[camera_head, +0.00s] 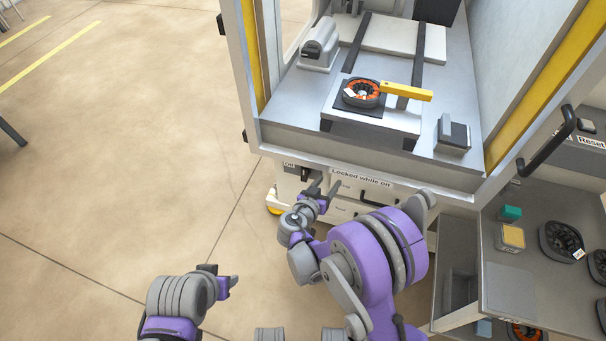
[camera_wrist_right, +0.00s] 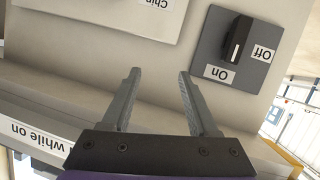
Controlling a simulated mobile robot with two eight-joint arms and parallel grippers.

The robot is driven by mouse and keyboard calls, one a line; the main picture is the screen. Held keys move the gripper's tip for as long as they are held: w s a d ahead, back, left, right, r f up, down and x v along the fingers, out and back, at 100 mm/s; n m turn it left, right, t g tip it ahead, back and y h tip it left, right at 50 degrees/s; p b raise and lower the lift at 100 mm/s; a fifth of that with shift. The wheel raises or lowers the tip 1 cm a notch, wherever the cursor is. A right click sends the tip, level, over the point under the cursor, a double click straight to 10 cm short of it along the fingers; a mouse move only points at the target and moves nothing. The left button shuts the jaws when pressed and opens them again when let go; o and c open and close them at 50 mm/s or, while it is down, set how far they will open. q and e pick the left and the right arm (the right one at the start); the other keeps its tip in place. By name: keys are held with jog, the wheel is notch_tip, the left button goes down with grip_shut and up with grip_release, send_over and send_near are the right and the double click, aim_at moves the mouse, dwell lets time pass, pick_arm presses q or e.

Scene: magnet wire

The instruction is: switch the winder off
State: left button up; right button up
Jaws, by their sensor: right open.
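The winder (camera_head: 290,125) is a large grey-white cabinet with yellow edges. In the right wrist view its switch is a black knob (camera_wrist_right: 236,42) on a grey plate (camera_wrist_right: 208,50) with "Off" and "On" labels, seen upside down. A white mark on the knob sits at the end nearer "On". My right gripper (camera_head: 324,187) is open and empty in front of the cabinet's lower front. In the wrist view its fingers (camera_wrist_right: 160,74) are apart, with the knob off to their right, not between them. My left gripper (camera_head: 232,283) is low on the left, away from the winder; its jaw opening is unclear.
A "Locked while on" strip (camera_head: 361,178) runs above the drawers. Inside the winder a stator with orange (camera_head: 361,92) and a yellow bar (camera_head: 407,92) sit on a platform. A side bench (camera_head: 510,280) with parts stands right.

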aim_at(304, 173)
jog(key=s+a+f+t+y, duration=0.1)
jog(key=a+f+t, duration=0.5)
jog(key=a, duration=0.5)
jog(key=shift+g, duration=0.6)
jog(key=x, duration=0.3)
jog(key=f+x, duration=0.1)
jog(key=x, duration=0.6)
jog(key=shift+w+d+f, duration=0.15)
jog(key=shift+w+d, duration=0.15)
jog(key=shift+c, duration=0.2)
grip_shut()
